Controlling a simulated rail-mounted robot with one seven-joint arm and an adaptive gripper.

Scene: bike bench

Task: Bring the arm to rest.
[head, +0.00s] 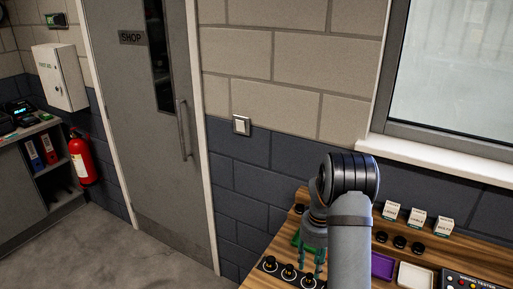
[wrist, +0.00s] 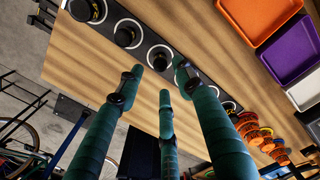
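My gripper (head: 309,268) hangs at the end of my arm over the wooden bench (head: 480,262) in the head view, with its teal fingers pointing down. My arm covers part of the bench in the head view.
A black strip with several round black knobs (wrist: 127,33) lies close by the fingers. Orange, purple (wrist: 291,50) and white trays stand on the bench. Small white boxes (head: 417,218) stand at the back by the wall. A tester (head: 470,281) sits at the right.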

